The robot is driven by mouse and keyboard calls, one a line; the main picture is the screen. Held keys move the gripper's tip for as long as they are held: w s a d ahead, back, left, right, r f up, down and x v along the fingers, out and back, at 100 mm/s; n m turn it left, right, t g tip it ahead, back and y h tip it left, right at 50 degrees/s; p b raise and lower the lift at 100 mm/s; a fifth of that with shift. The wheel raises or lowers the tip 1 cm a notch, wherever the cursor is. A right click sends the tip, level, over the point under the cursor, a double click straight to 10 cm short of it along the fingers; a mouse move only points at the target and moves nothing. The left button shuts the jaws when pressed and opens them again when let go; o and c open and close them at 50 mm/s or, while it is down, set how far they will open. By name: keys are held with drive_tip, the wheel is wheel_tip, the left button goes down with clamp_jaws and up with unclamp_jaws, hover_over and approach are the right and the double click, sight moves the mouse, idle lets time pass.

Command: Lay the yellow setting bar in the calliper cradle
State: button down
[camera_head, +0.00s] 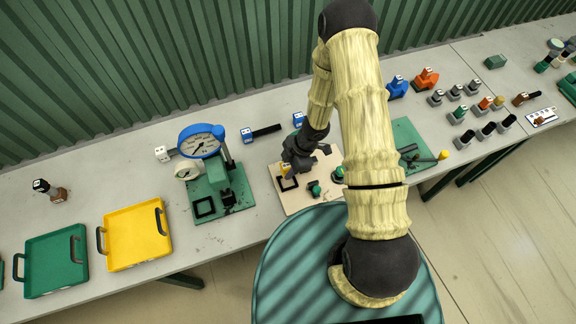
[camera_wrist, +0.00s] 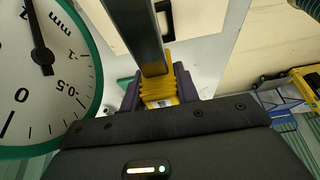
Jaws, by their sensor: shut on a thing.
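My gripper (camera_head: 294,162) is over the tan board (camera_head: 300,202) in the head view. It is shut on the yellow setting bar (camera_head: 285,170), of which only a small yellow patch shows there. In the wrist view, my gripper (camera_wrist: 158,84) has its purple fingers on both sides of the bar's yellow ribbed part (camera_wrist: 157,92). A dark grey bar runs from this part to the top edge of the picture. A white dial with a green rim (camera_wrist: 45,75) fills the left of the wrist view. I cannot make out the calliper cradle for certain.
A blue-rimmed dial gauge (camera_head: 201,140) stands on a green plate (camera_head: 232,203) left of the board. A black square frame (camera_head: 288,184) and green knobs are on the tan board. Yellow (camera_head: 137,237) and green (camera_head: 56,262) trays lie farther left. Several small pieces stand at the right.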

drive_tip(key=shift+w+r, duration=0.1)
wheel_tip(320, 180, down, 5)
drive_tip(key=b, duration=0.3)
drive_tip(key=shift+b, duration=0.4)
drive_tip(key=shift+d+f+b, duration=0.15)
drive_tip(key=shift+f+b, duration=0.3)
drive_tip(key=shift+f, duration=0.4)
drive_tip(key=shift+s, duration=0.25)
drive_tip(key=shift+d+p, duration=0.15)
drive_tip(key=shift+p, duration=0.55)
drive_tip(key=shift+f, duration=0.1)
